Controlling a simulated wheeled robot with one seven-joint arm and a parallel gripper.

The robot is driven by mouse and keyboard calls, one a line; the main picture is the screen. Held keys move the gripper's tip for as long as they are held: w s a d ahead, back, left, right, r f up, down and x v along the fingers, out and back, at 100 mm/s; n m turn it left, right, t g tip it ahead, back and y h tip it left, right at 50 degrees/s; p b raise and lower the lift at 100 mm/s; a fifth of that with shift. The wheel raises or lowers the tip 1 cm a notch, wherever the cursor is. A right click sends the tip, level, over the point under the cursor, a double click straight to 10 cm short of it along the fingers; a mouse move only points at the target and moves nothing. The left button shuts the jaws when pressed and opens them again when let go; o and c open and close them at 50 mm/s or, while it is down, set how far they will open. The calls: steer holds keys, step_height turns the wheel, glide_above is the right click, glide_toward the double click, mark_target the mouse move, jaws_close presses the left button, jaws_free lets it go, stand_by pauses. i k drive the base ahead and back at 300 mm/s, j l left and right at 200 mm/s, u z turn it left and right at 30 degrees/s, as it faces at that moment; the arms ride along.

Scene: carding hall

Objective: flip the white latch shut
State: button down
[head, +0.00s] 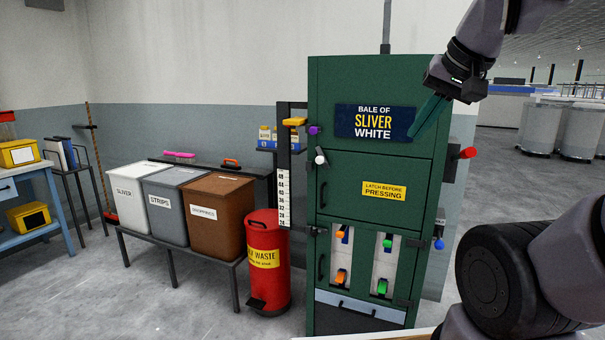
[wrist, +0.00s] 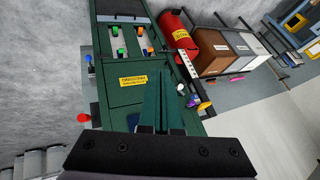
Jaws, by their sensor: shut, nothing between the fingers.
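The white latch (head: 320,158) is a small white-ended lever at the left edge of the green cabinet (head: 372,168), below a purple-ended lever (head: 314,130). The white latch also shows in the wrist view (wrist: 181,88), right of my fingertips. I cannot tell its exact angle. My gripper (head: 416,132) has long dark green fingers, shut and empty. They point down and left in front of the cabinet's upper right part, by the sign, apart from the white latch. In the wrist view my gripper (wrist: 159,78) covers part of the cabinet front.
A red-ended lever (head: 467,153) and a blue one (head: 439,244) stick out at the cabinet's right edge. A yellow-ended handle (head: 294,122) tops the post at left. A red waste bin (head: 266,285) stands close left of the cabinet. Open floor lies front left.

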mark_target(320, 159)
steer(key=i+l+u, duration=0.15)
steer(key=i+l, duration=0.15)
steer(key=i, duration=0.2)
steer(key=i+l+u, duration=0.15)
steer(key=i+l, duration=0.2)
steer(key=i, duration=0.1)
